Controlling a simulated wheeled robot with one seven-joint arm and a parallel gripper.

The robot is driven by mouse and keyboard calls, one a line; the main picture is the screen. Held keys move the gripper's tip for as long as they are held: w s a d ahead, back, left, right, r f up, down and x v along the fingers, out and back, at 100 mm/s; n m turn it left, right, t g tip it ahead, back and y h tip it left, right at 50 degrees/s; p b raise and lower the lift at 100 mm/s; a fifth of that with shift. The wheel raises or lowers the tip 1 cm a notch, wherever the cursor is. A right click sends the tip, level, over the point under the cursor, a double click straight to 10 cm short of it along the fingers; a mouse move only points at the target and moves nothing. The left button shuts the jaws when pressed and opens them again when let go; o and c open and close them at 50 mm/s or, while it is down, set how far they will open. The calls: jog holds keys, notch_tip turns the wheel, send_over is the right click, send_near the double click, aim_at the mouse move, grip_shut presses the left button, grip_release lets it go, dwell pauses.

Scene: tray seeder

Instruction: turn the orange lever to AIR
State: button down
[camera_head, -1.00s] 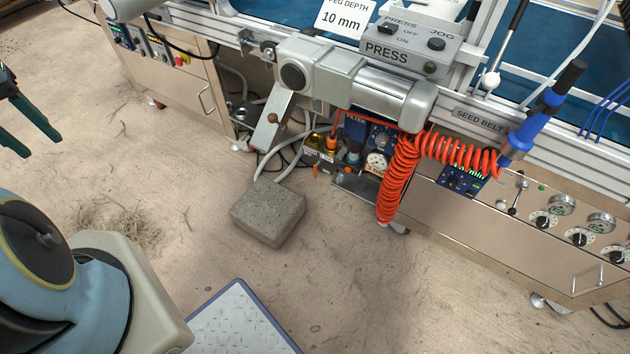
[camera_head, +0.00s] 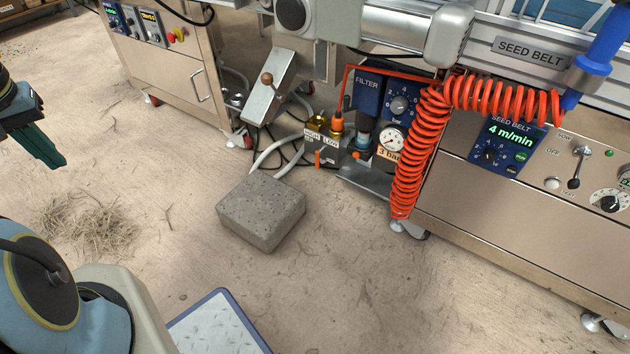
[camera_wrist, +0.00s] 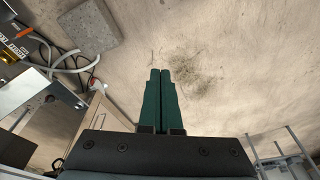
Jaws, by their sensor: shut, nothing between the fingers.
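A small orange lever (camera_head: 318,158) hangs on the front of a grey valve block (camera_head: 325,145) in the head view, beside the blue filter unit (camera_head: 367,92). The block's labels are small; I cannot read AIR on them. In the wrist view an orange piece (camera_wrist: 23,33) shows at the top left by a pale label; it may be the same lever. My gripper (camera_head: 56,162) is at the left edge of the head view, well away from the lever. In the wrist view its green fingers (camera_wrist: 161,72) are together, with nothing between them.
A coiled orange hose (camera_head: 410,160) hangs right of the pressure gauge (camera_head: 391,140). A concrete block (camera_head: 261,208) lies on the floor in front of the valve. A steel cabinet (camera_head: 185,75) stands to the left.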

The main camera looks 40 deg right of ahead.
jog(key=w+d+f+m+b, duration=0.2)
jog(key=f+b, duration=0.2)
jog(key=f, duration=0.2)
jog(key=w+d+f+m+b, duration=0.1)
jog(key=w+d+f+b, duration=0.1)
jog(key=d+f+b, duration=0.3)
jog(key=w+d+f+m+t+h+b, duration=0.1)
jog(key=w+d+f+m, duration=0.1)
jog(key=d+f+m, duration=0.4)
jog(key=w+d+f+m+h, duration=0.2)
jog(key=d+f, duration=0.1)
jog(key=d, duration=0.5)
jog(key=s+d+f+m+h, duration=0.1)
jog(key=s+d+f+m, duration=0.2)
jog(key=d, duration=0.6)
jog(key=s+d+f+m+g+h, duration=0.1)
jog(key=s+d+f+m, duration=0.3)
jog(key=d, duration=0.5)
jog(key=s+d+f+m+g+h, duration=0.1)
jog(key=s+d+f+m, duration=0.3)
jog(key=d, duration=0.5)
notch_tip(320, 180, down, 3)
jog(key=shift+r+m+h, duration=0.2)
jog(key=shift+m+h, duration=0.3)
